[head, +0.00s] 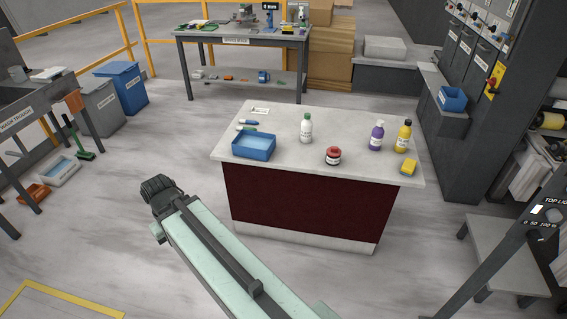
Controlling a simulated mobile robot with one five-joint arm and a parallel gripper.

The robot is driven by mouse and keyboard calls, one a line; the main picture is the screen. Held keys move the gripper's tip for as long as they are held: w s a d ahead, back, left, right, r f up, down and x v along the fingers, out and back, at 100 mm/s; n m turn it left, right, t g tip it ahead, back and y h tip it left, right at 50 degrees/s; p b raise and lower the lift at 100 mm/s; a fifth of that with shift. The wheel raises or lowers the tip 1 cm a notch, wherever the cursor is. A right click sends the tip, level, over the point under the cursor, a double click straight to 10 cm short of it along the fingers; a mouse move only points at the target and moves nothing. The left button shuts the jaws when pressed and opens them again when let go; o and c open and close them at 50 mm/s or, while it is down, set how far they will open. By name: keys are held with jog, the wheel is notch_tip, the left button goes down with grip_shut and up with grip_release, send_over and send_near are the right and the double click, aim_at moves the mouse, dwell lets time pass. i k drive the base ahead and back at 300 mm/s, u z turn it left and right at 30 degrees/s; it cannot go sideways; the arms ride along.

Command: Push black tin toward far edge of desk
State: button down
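A small round tin (333,156) stands near the front edge of the stone-topped desk (290,162), right of the middle. It looks red with a pale label band and a dark top; I see no plainly black tin on the desk. My pale green arm reaches up from the bottom of the head view to a dark ribbed end, left of the desk and apart from it. No gripper fingers show, so I cannot tell where my gripper is or whether it holds anything.
A blue tray (254,146) stands left of the tin. A white bottle with a green cap (306,129) stands behind it. A purple bottle (376,136), a yellow bottle (403,136) and a yellow sponge-like block (408,167) are to the right. The slab directly behind the tin looks clear.

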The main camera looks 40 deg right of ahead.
aim_at(333, 161)
jog(key=u, duration=0.4)
jog(key=i, duration=1.05)
jog(key=z, duration=0.15)
